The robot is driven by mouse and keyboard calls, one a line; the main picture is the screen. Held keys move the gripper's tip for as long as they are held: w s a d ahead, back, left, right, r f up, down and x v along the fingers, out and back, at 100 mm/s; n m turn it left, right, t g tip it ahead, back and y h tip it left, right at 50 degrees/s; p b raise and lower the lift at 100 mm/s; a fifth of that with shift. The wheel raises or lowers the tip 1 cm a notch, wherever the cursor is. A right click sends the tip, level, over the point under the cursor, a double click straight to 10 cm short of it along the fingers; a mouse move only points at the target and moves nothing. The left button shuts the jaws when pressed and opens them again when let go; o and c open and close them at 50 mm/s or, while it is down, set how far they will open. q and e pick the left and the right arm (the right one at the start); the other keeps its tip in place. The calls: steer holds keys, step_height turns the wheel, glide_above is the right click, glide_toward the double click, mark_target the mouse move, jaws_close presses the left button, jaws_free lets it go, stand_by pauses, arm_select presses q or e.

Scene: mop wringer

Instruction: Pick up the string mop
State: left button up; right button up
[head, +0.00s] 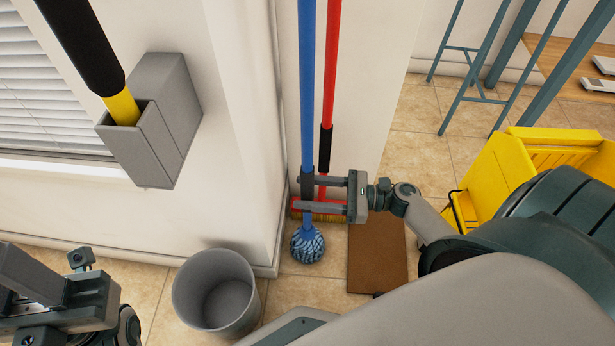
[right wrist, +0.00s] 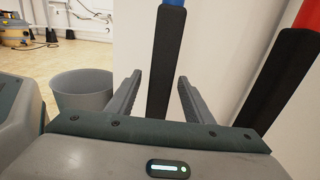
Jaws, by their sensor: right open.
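The string mop has a blue pole (head: 307,80) with a black grip low on it and a blue-and-white string head (head: 307,245) at the floor. It stands upright near the wall corner. My right gripper (head: 305,193) is open at the black grip. In the right wrist view the black grip (right wrist: 167,60) shows between the two open fingers (right wrist: 160,80), with space on both sides. My left gripper (head: 35,285) is at the lower left, away from the mop; its finger opening is unclear.
A red-handled broom (head: 331,70) stands close to the right of the mop, outside my right fingers in the wrist view. A grey bin (head: 217,290), brown mat (head: 378,250), yellow wringer bucket (head: 530,170) and grey wall holder (head: 160,125) with a yellow-black handle are around.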

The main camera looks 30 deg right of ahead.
steer(key=b+x, duration=0.1)
steer(key=x, duration=0.3)
steer(key=shift+w+r, duration=0.1)
stand_by(0.3)
jaws_close()
